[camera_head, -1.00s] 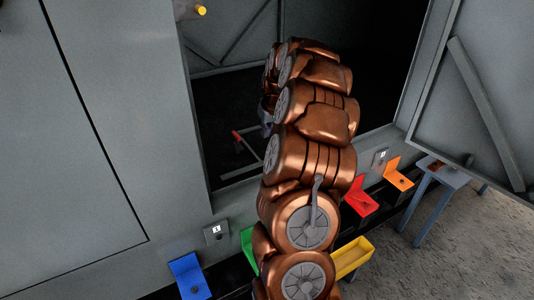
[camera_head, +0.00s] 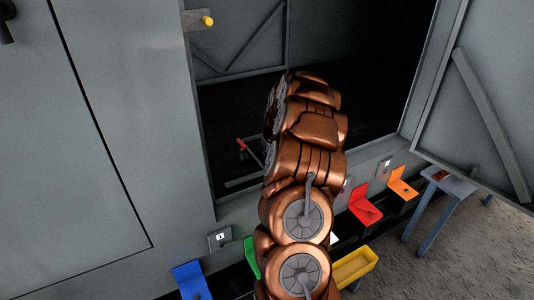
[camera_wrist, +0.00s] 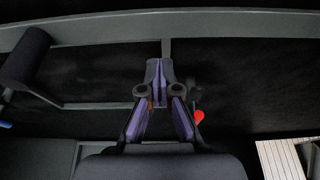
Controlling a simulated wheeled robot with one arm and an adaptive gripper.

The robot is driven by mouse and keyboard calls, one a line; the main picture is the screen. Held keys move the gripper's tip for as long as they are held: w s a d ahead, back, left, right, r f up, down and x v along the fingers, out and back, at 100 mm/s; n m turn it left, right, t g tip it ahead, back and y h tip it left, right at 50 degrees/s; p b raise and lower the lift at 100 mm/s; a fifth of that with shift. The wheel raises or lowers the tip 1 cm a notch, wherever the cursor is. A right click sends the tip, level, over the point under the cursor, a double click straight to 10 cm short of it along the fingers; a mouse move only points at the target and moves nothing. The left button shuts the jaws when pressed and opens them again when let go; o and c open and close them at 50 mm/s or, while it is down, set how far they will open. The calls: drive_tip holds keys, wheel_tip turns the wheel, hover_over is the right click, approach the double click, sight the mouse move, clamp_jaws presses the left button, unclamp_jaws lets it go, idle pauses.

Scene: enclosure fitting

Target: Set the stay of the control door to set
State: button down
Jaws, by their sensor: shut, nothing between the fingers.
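My gripper (camera_wrist: 159,80) shows in the wrist view with its purple fingers together and nothing between them. In the head view my own arm hides it. A red-ended bar (camera_head: 243,145) lies inside the dark opening, left of my arm. In the wrist view a red tip (camera_wrist: 199,118) shows just right of the fingers, apart from them in the picture. I cannot tell whether it is the stay. An open grey door (camera_head: 485,90) with a diagonal brace stands at the right. No label tells me which door is the control door.
A yellow knob (camera_head: 207,21) sits on the frame at upper left. Below the opening are blue (camera_head: 188,279), red (camera_head: 364,204) and orange (camera_head: 401,184) holders and a yellow tray (camera_head: 354,266). A small blue-grey table (camera_head: 445,180) stands at right. The floor there is clear.

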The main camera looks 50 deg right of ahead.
drive_tip(key=shift+s+a, duration=0.25)
drive_tip(key=shift+s, duration=0.4)
drive_tip(key=shift+s+a, duration=0.2)
drive_tip(key=shift+s, duration=0.45)
